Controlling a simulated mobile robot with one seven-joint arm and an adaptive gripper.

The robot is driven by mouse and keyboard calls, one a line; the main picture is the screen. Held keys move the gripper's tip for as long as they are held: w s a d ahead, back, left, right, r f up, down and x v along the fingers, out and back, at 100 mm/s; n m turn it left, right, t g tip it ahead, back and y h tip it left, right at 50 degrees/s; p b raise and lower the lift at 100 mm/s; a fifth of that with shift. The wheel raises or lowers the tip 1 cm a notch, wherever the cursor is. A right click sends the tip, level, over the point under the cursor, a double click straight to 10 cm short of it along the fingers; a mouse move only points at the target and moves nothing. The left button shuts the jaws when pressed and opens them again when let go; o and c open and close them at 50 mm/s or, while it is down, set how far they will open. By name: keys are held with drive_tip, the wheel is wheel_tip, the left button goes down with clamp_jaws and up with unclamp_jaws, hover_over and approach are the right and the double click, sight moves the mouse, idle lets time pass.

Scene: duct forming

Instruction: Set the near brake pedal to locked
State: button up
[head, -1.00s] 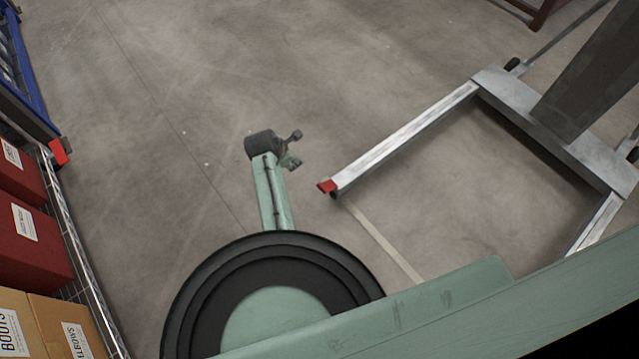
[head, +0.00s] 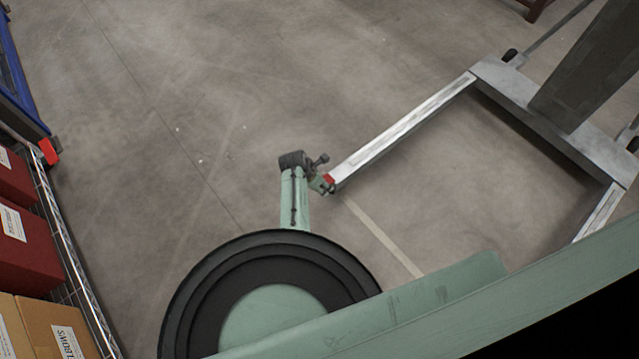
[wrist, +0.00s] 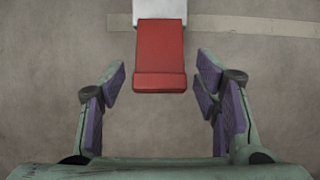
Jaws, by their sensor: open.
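The near brake pedal (head: 329,180) is a small red block at the near end of a pale metal leg of the wheeled stand. In the wrist view the red pedal (wrist: 160,60) is at the upper middle, its near edge between my open fingertips, with a gap on each side. My gripper (head: 321,173) is beside the pedal in the head view and partly covers it. In the wrist view my gripper (wrist: 161,78) is open and empty, its purple pads spread. I cannot tell the pedal's tilt or its height relative to the fingers.
The stand's crossbar (head: 540,105) and dark post (head: 590,70) are at the upper right. A wire shelf with red boxes (head: 25,240) and cardboard boxes (head: 50,325) runs along the left. A blue rack (head: 18,85) has a red part at its corner. The middle floor is clear.

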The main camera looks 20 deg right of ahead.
drive_tip(key=shift+f, duration=0.15)
drive_tip(key=shift+c, duration=0.2)
clamp_jaws()
idle(0.6)
